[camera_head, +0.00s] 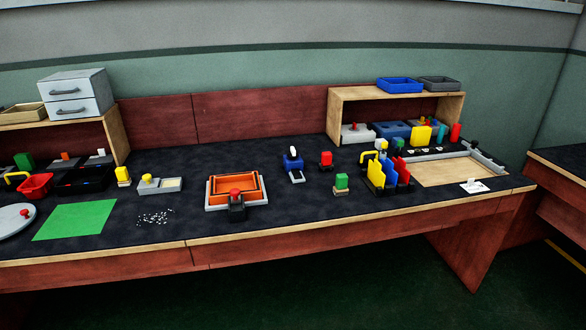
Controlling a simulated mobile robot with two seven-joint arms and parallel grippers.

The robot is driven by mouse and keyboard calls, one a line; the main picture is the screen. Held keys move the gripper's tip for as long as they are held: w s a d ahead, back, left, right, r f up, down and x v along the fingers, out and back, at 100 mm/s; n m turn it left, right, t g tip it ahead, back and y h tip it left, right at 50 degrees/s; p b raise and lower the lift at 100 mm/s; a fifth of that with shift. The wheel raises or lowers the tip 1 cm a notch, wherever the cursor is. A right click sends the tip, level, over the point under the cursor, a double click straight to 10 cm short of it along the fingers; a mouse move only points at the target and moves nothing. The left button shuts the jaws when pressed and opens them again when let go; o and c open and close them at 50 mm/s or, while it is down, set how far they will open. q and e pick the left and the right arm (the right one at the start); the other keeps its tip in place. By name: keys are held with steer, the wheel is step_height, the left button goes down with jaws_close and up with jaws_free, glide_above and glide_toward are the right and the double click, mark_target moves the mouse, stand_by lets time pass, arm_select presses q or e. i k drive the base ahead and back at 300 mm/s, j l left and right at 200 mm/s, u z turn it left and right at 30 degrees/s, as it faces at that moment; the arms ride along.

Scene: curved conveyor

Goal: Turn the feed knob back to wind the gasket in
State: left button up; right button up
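An orange square loop (212,189), which looks like the gasket, lies in a pale grey tray (209,207) at the middle front of the bench. A black block (237,213) stands at the tray's front edge. It carries a red knob (235,192), which looks like the feed knob. The knob stands in front of the loop's near side and hides a little of it. The knob's turn angle is too small to tell. Neither of my grippers shows in the head view.
Behind the tray is a blue device with a white top (292,154). Dark bench surface is clear around the tray.

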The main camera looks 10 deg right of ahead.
mark_target(293, 155)
steer(key=i+l+u, duration=0.2)
steer(key=l, duration=0.15)
steer(key=i+l+u, duration=0.15)
steer(key=l, duration=0.2)
steer(key=l+u, duration=0.2)
steer(key=l, duration=0.2)
steer(key=i+l+u, duration=0.15)
steer(key=l, duration=0.25)
